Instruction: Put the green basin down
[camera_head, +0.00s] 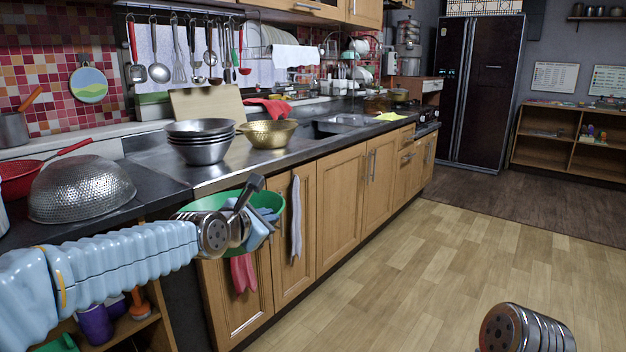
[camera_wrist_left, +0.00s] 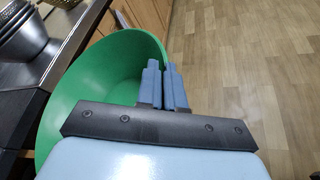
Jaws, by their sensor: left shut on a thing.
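The green basin (camera_head: 268,198) is in the air in front of the wooden cabinets, beside the counter's front edge. My left gripper (camera_head: 258,232) is shut on the basin's rim, on the side toward the open floor. In the left wrist view the basin (camera_wrist_left: 95,80) opens to the left of and below the fingers, and the two blue fingers (camera_wrist_left: 162,78) are close together at its wall. Its inside looks empty where it shows; part of it is hidden behind my wrist. My right gripper is out of view.
The dark counter (camera_head: 165,170) holds stacked steel bowls (camera_head: 200,150), a brass colander (camera_head: 268,134) and an upturned hammered metal bowl (camera_head: 82,190). A grey towel (camera_head: 296,222) and a pink cloth (camera_head: 243,272) hang at the cabinet fronts. The wooden floor (camera_head: 430,255) is clear.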

